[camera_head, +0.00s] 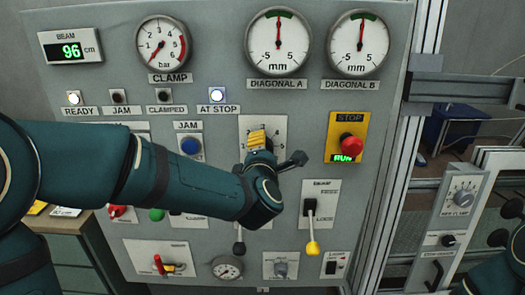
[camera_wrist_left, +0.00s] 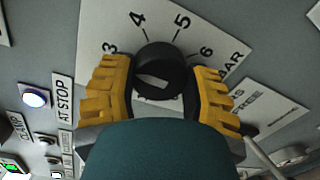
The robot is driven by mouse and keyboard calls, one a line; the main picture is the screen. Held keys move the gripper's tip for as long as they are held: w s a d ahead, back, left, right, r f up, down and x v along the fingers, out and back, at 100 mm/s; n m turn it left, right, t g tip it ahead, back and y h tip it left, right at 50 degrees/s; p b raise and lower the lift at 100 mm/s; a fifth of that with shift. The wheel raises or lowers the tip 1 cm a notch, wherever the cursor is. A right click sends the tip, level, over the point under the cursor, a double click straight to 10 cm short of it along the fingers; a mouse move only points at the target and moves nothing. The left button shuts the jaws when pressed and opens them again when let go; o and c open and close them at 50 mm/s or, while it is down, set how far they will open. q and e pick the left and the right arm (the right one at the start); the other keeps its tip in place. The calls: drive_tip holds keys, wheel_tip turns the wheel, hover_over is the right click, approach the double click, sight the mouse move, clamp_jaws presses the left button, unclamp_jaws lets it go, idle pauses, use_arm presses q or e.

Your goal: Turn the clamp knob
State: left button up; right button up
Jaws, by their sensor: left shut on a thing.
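The clamp knob (camera_wrist_left: 160,70) is round and black with a pale mark on its face. It sits on a white dial plate (camera_wrist_left: 130,25) marked 3, 4, 5, 6 and BAR. My left gripper (camera_wrist_left: 160,92) is shut on the knob, with a yellow ridged finger on each side of it. In the head view the left gripper (camera_head: 258,141) is at the middle of the panel, and my forearm and wrist hide the knob and much of its plate. The round CLAMP gauge (camera_head: 162,44), marked bar, is at the upper left. My right gripper cannot be made out.
A red stop button (camera_head: 350,145) on a yellow plate is right of my left gripper. A blue JAM button (camera_head: 190,145) is left of it. A yellow-tipped lever (camera_head: 312,247) hangs lower right. A side box with a knob (camera_head: 462,198) stands at the far right.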

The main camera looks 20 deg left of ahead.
use_arm(q)
drive_tip(key=shift+a+r+n, duration=0.1)
drive_tip(key=shift+a+n, duration=0.05)
drive_tip(key=shift+n, duration=0.25)
drive_tip(key=o, duration=1.2)
drive_tip(key=shift+o, duration=0.2)
drive_tip(key=v, duration=1.2)
